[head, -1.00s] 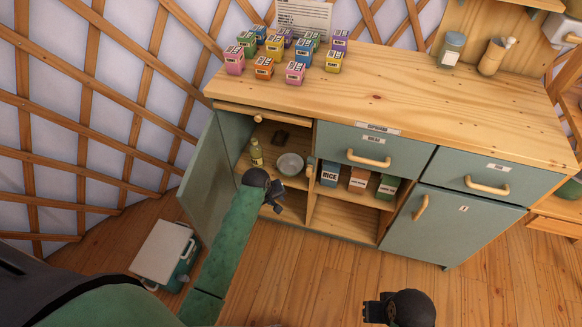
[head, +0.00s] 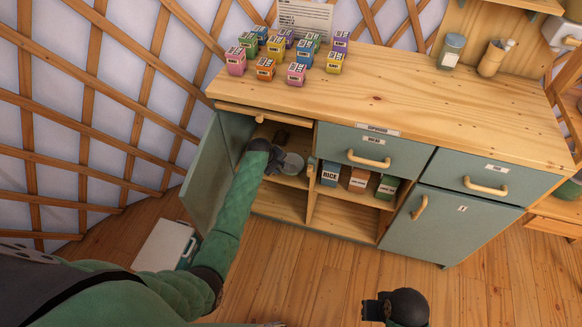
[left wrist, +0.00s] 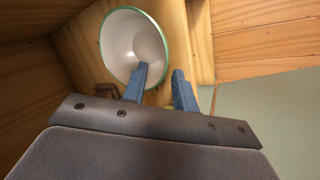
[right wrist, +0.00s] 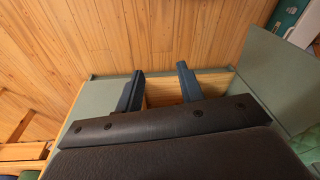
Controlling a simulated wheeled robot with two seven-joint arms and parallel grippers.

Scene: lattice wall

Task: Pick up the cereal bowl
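The cereal bowl (head: 294,163) is pale with a green rim and sits on the upper shelf inside the open left cupboard. It also shows large in the left wrist view (left wrist: 122,40), its opening facing the camera. My left gripper (head: 278,157) is at the bowl's left side in the head view, hiding part of it. In the left wrist view it is open (left wrist: 160,72): one fingertip overlaps the bowl's inside, the other is outside the rim. Contact cannot be told. My right gripper (right wrist: 160,72) is open and empty, away from the bowl; it shows low in the head view (head: 374,308).
The cupboard door (head: 205,170) stands open at the left. A vertical divider separates the bowl from boxes, including a rice box (head: 329,173). Several small cartons (head: 266,68) stand on the counter (head: 400,95). A white cooler (head: 162,245) is on the floor.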

